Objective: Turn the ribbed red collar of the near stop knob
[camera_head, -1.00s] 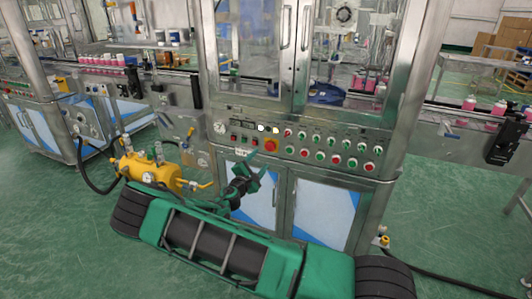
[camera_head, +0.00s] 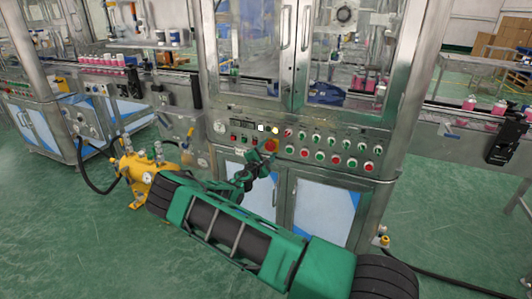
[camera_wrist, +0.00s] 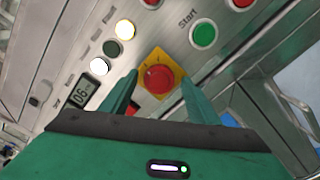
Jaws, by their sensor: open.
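The red stop knob (camera_wrist: 158,79) sits on a square yellow plate (camera_wrist: 149,60) on the sloped steel panel, in the middle of the wrist view. Its collar ribs are too small to make out. My gripper (camera_wrist: 157,88) is open, with one green finger on each side of the knob's lower part in the picture. I cannot tell whether the fingers touch it. In the head view, my gripper (camera_head: 264,158) is just below the knob and plate (camera_head: 271,144), partly covering them.
A green start button (camera_wrist: 204,34) and red buttons are right of the knob. White lamps (camera_wrist: 125,29) and a small display (camera_wrist: 100,95) are left. Several red and green buttons (camera_head: 333,147) line the panel. A yellow tank (camera_head: 135,172) stands left of my arm.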

